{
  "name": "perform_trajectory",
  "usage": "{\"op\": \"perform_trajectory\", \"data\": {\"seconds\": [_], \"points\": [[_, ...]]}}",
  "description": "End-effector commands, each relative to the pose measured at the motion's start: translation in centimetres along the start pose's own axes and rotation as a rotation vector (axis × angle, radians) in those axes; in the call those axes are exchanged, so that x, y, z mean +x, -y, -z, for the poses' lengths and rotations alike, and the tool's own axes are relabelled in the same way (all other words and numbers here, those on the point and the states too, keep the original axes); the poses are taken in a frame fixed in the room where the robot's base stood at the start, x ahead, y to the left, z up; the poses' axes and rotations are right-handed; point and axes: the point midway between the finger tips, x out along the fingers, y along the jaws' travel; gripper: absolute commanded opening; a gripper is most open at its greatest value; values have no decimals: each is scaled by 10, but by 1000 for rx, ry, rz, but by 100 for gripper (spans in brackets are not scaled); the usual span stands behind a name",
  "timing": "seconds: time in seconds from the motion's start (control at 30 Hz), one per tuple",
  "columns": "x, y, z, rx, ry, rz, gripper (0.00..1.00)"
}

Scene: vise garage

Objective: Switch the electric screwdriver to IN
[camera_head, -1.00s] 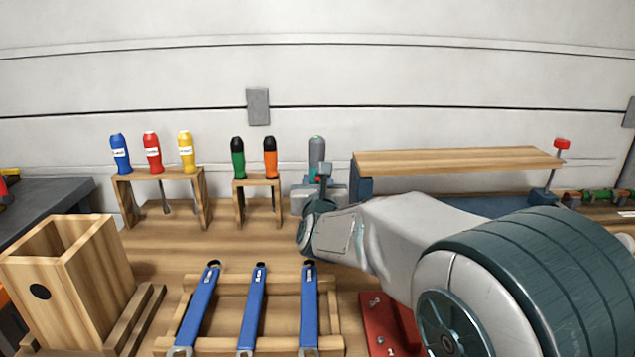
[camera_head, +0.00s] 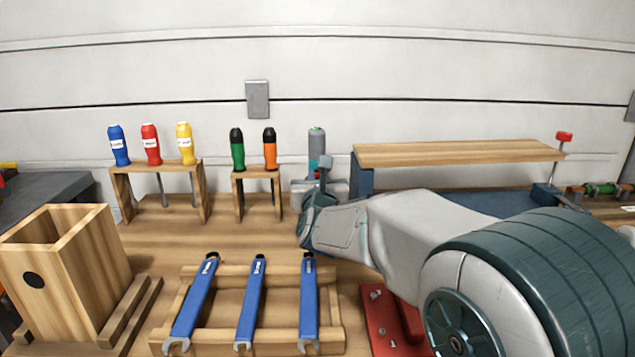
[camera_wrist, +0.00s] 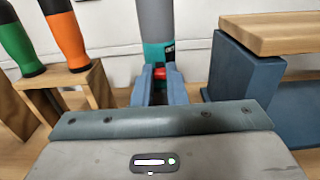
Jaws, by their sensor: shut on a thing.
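The electric screwdriver (camera_head: 316,143) stands upright at the back of the bench, with a grey upper body and a teal part below. My gripper (camera_wrist: 160,88) is shut on the screwdriver at the red button, one blue-grey finger on each side. In the head view my gripper (camera_head: 322,178) and wrist hide the screwdriver's lower part.
Green and orange screwdrivers stand in a small wooden rack (camera_head: 256,176) just left. Blue, red and yellow ones are in a larger rack (camera_head: 157,165). A wooden board on a blue vise (camera_head: 455,152) stands close on the right. Blue wrenches (camera_head: 250,300) lie in front.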

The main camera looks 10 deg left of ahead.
Motion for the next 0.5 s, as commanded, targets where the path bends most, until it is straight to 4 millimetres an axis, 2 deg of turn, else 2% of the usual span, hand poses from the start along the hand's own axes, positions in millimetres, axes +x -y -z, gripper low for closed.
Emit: {"op": "perform_trajectory", "data": {"seconds": [0.03,0.1,0.5], "points": [[0,0,9,1,0,0,0],[0,1,11,0,1,1,0],[0,0,12,-2,-5,-2,0]]}}
